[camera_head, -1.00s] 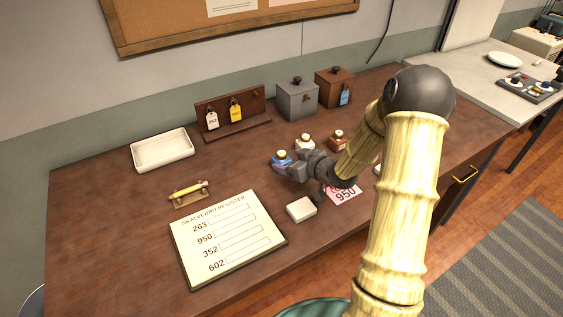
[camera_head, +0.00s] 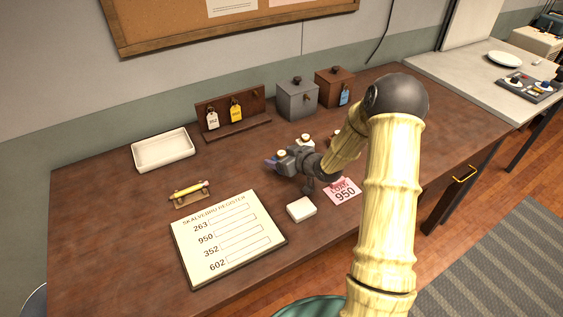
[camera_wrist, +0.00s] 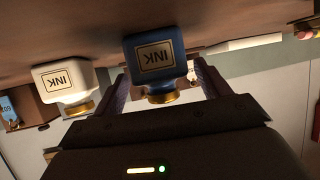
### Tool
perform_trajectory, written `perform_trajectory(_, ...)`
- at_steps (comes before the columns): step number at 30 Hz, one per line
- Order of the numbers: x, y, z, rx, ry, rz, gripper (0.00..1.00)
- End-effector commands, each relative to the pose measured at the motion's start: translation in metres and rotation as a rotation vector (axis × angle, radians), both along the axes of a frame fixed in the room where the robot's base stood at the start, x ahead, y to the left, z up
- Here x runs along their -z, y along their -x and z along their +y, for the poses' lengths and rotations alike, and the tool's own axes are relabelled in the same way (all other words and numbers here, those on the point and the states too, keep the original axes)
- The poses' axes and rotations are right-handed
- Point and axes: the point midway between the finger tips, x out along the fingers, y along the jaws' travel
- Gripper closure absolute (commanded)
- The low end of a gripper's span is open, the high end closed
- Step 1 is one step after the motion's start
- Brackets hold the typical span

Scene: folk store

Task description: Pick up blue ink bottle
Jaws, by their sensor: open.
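The blue ink bottle (camera_wrist: 155,52) has a gold cap and an INK label. In the wrist view, which shows it upside down, it stands between the two fingers of my open gripper (camera_wrist: 163,86). I cannot tell whether either finger touches it. In the head view my gripper (camera_head: 280,162) is low over the desk at the bottle and hides most of it. Only a bit of the blue bottle (camera_head: 269,162) shows at the gripper's left.
A white ink bottle (camera_wrist: 64,80) stands close beside the blue one. A white block (camera_head: 301,209), a pink 950 tag (camera_head: 343,191) and a register board (camera_head: 228,243) lie nearer the front. A key rack (camera_head: 233,118) and two boxes stand behind. The desk's left side has free room.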

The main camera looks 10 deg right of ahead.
Motion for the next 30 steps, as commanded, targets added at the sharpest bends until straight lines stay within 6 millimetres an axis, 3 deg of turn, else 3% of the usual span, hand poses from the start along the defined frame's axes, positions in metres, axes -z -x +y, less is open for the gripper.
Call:
perform_trajectory(4, 0.0, 0.0, 0.0, 0.0, 0.0, 0.0, 0.27)
perform_trajectory(12, 0.0, 0.0, 0.0, 0.0, 0.0, 0.0, 0.78)
perform_trajectory(23, -0.006, 0.0, 0.0, -0.001, 0.001, -0.003, 0.78)
perform_trajectory(30, -0.041, 0.0, 0.0, 0.0, 0.003, -0.006, 0.78)
